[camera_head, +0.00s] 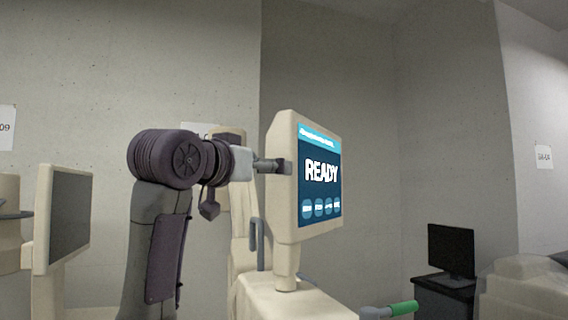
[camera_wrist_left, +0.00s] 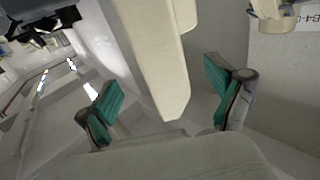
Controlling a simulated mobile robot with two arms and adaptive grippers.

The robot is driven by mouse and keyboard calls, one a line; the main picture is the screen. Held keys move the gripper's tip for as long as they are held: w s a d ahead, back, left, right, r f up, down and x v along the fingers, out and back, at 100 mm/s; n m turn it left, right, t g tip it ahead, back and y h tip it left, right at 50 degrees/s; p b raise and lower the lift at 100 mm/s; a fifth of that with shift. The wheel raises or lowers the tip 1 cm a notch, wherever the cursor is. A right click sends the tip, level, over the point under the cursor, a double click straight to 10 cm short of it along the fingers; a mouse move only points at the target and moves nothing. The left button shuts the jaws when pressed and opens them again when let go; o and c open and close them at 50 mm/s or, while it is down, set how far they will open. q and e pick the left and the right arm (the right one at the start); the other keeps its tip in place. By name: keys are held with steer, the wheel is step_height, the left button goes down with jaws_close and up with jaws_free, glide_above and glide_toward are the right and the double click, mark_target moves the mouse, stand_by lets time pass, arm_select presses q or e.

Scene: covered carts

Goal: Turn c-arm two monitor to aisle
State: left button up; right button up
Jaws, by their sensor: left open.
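The c-arm monitor (camera_head: 320,180) is a cream-framed screen on a short post, lit blue with the word READY, facing right and partly toward me. My left gripper (camera_head: 284,166) is at the monitor's left edge, at about mid-height. In the left wrist view a cream slab (camera_wrist_left: 150,50), apparently the monitor's edge, shows between the open teal-padded fingers of the left gripper (camera_wrist_left: 163,90). A gap shows on each side of it. I cannot tell from the head view whether a finger touches the frame.
Another cream monitor with a dark screen (camera_head: 70,222) stands at the left. A black monitor (camera_head: 451,250) stands on a dark cabinet at the right, beside a cream covered shape (camera_head: 525,290). Concrete walls are behind.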

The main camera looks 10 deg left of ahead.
mark_target(299, 208)
arm_select(q)
steer(key=p+x, duration=0.3)
steer(key=x, duration=0.5)
steer(key=shift+w, duration=0.4)
steer(key=shift+w+d+f, duration=0.2)
steer(key=shift+d+f, duration=0.05)
steer(key=shift+f, duration=0.05)
steer(key=shift+c, duration=0.4)
steer(key=shift+s, duration=0.1)
steer(key=c, duration=1.6)
steer(key=shift+a, duration=0.2)
arm_select(e)
steer(key=w+r, duration=0.1)
steer(key=r, duration=0.1)
steer(key=w+r, duration=0.1)
steer(key=shift+w+d+r, duration=0.1)
steer(key=shift+w+r, duration=0.2)
steer(key=shift+r, duration=0.1)
